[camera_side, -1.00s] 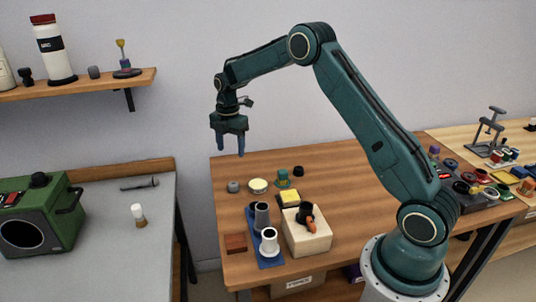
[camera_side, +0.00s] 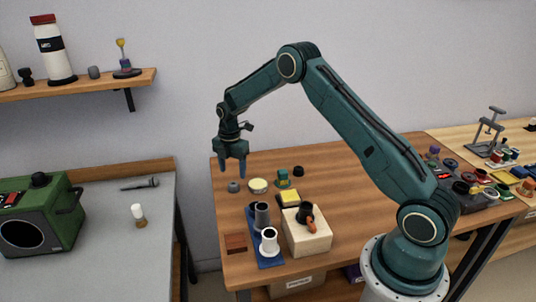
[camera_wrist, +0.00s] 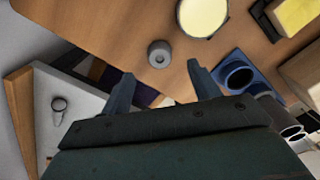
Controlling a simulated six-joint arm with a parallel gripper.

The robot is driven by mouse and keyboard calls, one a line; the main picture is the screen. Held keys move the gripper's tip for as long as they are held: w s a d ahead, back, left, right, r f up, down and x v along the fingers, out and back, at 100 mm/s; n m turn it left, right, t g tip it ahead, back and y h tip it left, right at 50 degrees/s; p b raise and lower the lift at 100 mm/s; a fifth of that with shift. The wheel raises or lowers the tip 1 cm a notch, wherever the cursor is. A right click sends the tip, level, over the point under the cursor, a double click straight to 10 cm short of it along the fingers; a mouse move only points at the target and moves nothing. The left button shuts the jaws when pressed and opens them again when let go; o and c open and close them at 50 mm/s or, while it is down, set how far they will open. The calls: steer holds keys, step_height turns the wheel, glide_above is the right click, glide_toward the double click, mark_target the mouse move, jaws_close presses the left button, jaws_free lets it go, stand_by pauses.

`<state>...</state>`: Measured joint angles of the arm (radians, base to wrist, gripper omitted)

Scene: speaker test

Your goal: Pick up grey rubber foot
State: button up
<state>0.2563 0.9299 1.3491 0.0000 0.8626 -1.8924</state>
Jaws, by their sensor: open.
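The grey rubber foot (camera_side: 234,187) is a small round grey piece on the wooden table near its left edge. Nothing hides the foot.
A pale yellow round tin (camera_side: 258,186) stands just right of the foot. A blue tray (camera_side: 270,262) holds a grey and a white cup. A wooden block (camera_side: 308,240) stands beside it. The table's left edge is close to the foot.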

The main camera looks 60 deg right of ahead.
mark_target(233, 183)
steer(key=shift+f, duration=0.35)
steer(key=shift+a+f, duration=0.1)
steer(key=shift+f, duration=2.5)
steer(key=c, duration=1)
